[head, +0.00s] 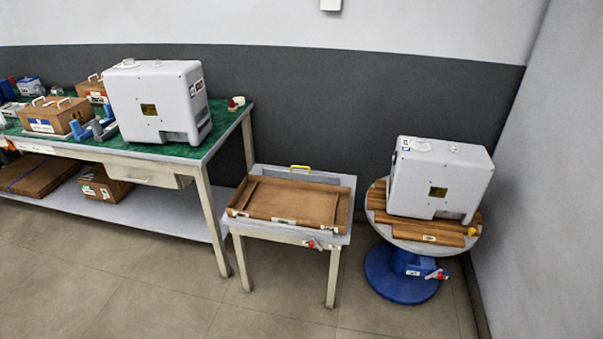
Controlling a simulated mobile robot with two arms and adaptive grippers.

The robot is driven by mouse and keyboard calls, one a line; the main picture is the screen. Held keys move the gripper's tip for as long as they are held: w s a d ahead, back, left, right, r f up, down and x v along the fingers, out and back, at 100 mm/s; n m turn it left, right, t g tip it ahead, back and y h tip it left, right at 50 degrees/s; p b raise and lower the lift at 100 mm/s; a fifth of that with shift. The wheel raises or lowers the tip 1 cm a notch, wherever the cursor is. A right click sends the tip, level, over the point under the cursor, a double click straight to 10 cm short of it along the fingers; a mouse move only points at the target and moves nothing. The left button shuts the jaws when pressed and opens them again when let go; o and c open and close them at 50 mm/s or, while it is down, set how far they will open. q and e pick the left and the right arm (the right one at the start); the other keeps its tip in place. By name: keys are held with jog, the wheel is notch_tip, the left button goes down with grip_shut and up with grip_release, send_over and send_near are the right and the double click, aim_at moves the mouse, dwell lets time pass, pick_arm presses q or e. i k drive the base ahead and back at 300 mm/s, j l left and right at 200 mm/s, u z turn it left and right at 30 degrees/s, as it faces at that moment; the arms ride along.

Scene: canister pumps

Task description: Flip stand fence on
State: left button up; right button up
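A low square stand (343,205) with pale legs is in the middle of the head view. A brown wooden tray-like board (290,200) lies on its top. A yellow handle (300,168) shows at its back edge and a small red-tipped part (313,244) at its front edge. To its right is a round stand with a blue base (400,278), and a red-tipped part (437,275) on the base. A white canister machine (438,180) rests upright on its wooden slats. I cannot tell which part is the fence. Neither gripper is in view.
A green-topped workbench (225,120) on the left bears another white machine (160,102), a brown case (55,115) and blue items (95,128). Its lower shelf (160,213) holds a brown box (103,185). The tiled floor in front is clear. A wall closes the right side.

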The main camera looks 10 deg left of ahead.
aim_at(324, 179)
jog(key=i+j, duration=0.1)
jog(key=i, duration=0.65)
jog(key=i+j, duration=0.1)
jog(key=i, duration=0.7)
jog(key=j+u, duration=0.05)
